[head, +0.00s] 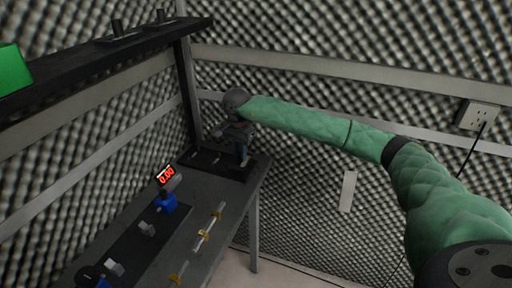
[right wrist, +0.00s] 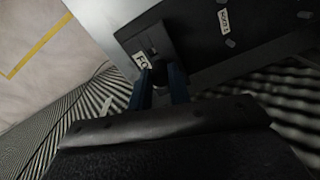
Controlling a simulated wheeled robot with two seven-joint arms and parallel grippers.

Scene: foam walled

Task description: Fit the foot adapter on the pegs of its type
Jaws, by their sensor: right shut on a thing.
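My right gripper (head: 242,157) is at the far end of the bench, low over a black board (head: 205,160). In the right wrist view its blue fingers (right wrist: 160,88) are shut on a small dark thing (right wrist: 158,72), which I take to be the foot adapter. The fingers hide much of it. It overlaps the board (right wrist: 190,52) in this view, by a white label (right wrist: 141,61) that is partly covered and seems to start with "FO". I cannot tell whether it touches the board or sits on pegs. My left gripper is not in view.
The bench (head: 222,197) has a red 0.00 display (head: 166,175), a blue fixture (head: 165,203), grey blocks (head: 147,228) and a rod on yellow supports (head: 210,228). A dark shelf (head: 90,62) hangs above at the left. Foam walls close in behind.

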